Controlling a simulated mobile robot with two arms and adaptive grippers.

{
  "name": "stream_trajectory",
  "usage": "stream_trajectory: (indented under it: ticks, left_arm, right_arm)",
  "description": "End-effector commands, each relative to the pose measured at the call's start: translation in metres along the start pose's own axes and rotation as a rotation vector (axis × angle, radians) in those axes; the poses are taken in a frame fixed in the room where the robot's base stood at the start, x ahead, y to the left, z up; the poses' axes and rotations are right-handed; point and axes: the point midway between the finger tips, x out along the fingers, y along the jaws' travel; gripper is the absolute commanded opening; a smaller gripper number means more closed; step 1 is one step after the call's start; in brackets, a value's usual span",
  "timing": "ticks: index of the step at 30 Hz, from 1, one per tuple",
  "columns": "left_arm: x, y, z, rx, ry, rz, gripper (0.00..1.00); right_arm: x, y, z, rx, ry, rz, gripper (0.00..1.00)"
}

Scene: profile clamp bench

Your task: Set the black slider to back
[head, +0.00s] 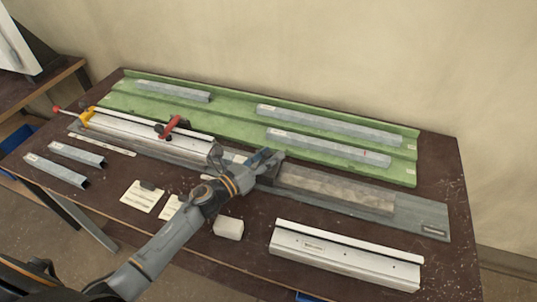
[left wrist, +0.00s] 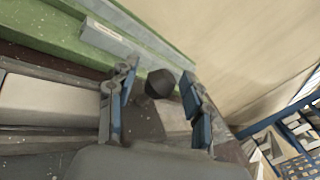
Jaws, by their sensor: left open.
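My left gripper (head: 265,162) reaches over the middle of the long grey clamp fixture (head: 420,218) on the bench. In the left wrist view the two blue-grey fingers (left wrist: 158,100) are apart. A dark round knob (left wrist: 160,83), which looks like the black slider's, shows between them. I cannot tell whether either finger touches it. In the head view the gripper hides that spot, so the slider's position along its travel is unclear. My right gripper is in neither view.
A green rack (head: 235,111) with several grey profiles lies behind. The fixture's left part has a red lever (head: 172,126) and a yellow piece (head: 88,118). In front are a white block (head: 228,228), a pale rail (head: 345,260), paper notes (head: 142,196) and two short profiles (head: 56,170).

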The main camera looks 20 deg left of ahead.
Motion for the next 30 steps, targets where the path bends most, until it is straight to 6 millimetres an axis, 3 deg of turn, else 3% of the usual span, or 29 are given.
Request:
stream_trajectory:
  ticks: [4, 5, 12, 20, 30]
  left_arm:
    - [0.000, 0.000, 0.000, 0.000, 0.000, 0.000, 0.50]
    - [0.000, 0.000, 0.000, 0.000, 0.000, 0.000, 0.46]
    - [0.000, 0.000, 0.000, 0.000, 0.000, 0.000, 0.00]
    - [0.002, -0.004, -0.002, -0.001, 0.000, -0.001, 0.00]
    - [0.036, -0.066, -0.034, -0.004, 0.002, -0.006, 0.00]
  right_arm:
    - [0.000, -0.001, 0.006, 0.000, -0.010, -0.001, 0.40]
    - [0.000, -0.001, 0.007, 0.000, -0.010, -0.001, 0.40]
    - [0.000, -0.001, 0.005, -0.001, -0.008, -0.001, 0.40]
    - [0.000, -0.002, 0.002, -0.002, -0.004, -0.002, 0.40]
    - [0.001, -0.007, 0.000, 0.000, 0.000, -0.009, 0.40]
